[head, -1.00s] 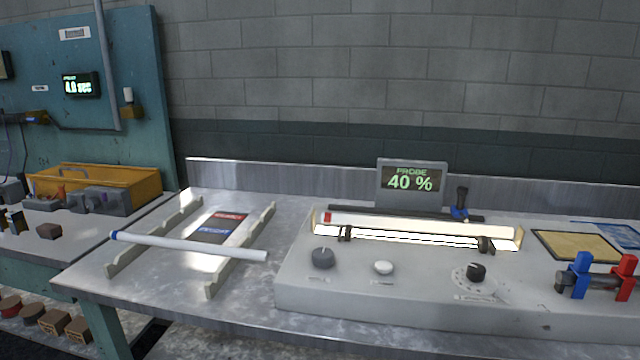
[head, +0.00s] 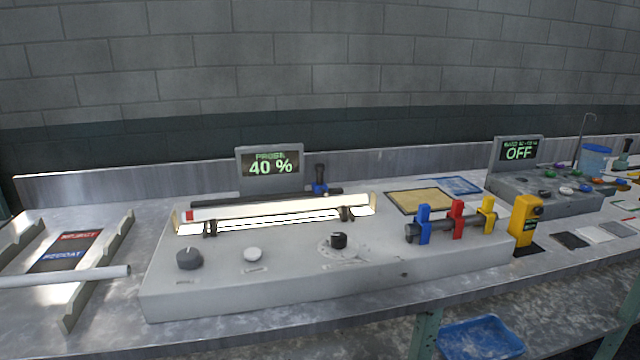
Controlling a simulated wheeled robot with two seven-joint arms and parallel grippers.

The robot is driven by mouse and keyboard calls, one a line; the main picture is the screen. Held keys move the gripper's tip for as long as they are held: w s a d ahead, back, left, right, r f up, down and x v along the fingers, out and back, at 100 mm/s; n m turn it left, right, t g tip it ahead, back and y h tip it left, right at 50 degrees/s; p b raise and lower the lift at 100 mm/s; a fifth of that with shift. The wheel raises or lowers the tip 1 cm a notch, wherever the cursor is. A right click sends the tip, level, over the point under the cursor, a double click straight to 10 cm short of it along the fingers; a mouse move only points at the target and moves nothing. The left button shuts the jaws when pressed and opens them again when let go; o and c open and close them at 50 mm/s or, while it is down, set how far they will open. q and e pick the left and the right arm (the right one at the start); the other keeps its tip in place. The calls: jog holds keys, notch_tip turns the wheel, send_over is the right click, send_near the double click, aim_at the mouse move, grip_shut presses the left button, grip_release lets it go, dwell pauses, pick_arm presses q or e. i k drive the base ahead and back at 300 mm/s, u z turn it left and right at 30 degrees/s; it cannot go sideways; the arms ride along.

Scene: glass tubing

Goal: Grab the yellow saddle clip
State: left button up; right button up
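The yellow saddle clip (head: 487,214) sits at the right end of a dark horizontal bar (head: 441,228) at the right end of the grey console. A red clip (head: 457,219) and a blue clip (head: 424,224) sit on the same bar to its left. All three stand upright and apart from each other. Neither of my grippers shows in the head view.
The grey console (head: 300,285) carries knobs, a lit tube and a display reading 40 %. A yellow handheld device (head: 524,222) stands close to the right of the yellow clip. A white tube (head: 65,277) lies on a rack at left.

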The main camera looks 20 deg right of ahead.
aim_at(488, 203)
jog(key=z, duration=1.7)
jog(key=k, duration=0.5)
jog(key=z, duration=0.9)
jog(key=i, duration=0.85)
jog(key=u, duration=2.05)
